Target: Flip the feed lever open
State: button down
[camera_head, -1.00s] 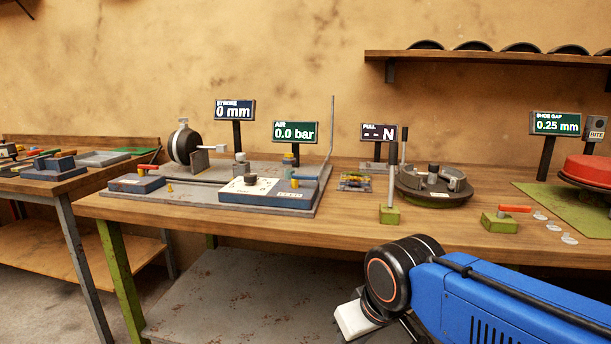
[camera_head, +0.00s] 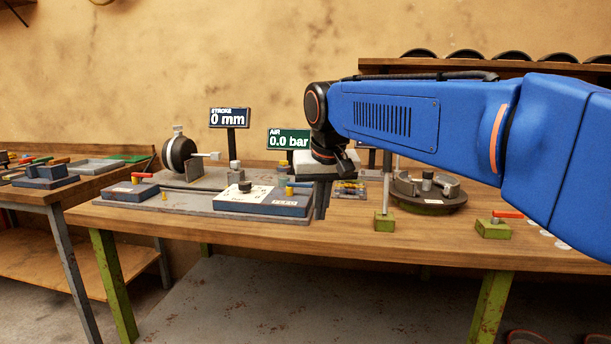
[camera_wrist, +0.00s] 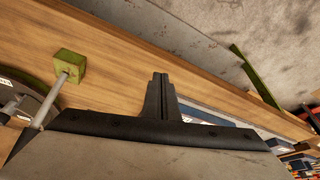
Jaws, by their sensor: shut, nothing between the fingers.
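No label that I can read marks the feed lever. A blue box (camera_head: 262,202) on the grey plate carries a black knob and a yellow post (camera_head: 289,190) with a small lever, partly hidden by my gripper. A smaller blue box (camera_head: 130,192) at left has a red lever (camera_head: 142,175). Another red lever (camera_head: 508,214) sits on a green block at right. My gripper (camera_head: 321,214) points down just right of the larger blue box, shut and empty. In the wrist view its closed fingers (camera_wrist: 160,76) stand over bare wood, apart from any lever.
A green block (camera_head: 384,222) with an upright rod stands just right of my gripper; it also shows in the wrist view (camera_wrist: 69,65). The air display (camera_head: 289,139) reads 0.0 bar. The table's front strip (camera_head: 340,245) is clear.

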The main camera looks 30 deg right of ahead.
jog(key=w+d+r+m, duration=0.2)
jog(key=w+r, duration=0.4)
jog(key=w, duration=0.4)
jog(key=w+d+r+m+g+h, duration=0.1)
jog(key=w+d+r, duration=0.3)
jog(key=w, duration=0.6)
jog(key=shift+r+m, duration=0.4)
jog(key=shift+r, duration=0.45)
jog(key=shift+w, duration=0.1)
jog(key=shift+d+f, duration=0.1)
jog(key=x, duration=0.9)
jog(key=shift+w+d+f, duration=0.15)
jog(key=shift+d+f, duration=0.05)
jog(key=shift+f, duration=0.15)
jog(key=shift+s+a+r, duration=0.1)
jog(key=shift+s+a, duration=0.6)
jog(key=shift+s, duration=0.2)
jog(key=shift+s+a, duration=0.5)
jog(key=shift+s, duration=0.2)
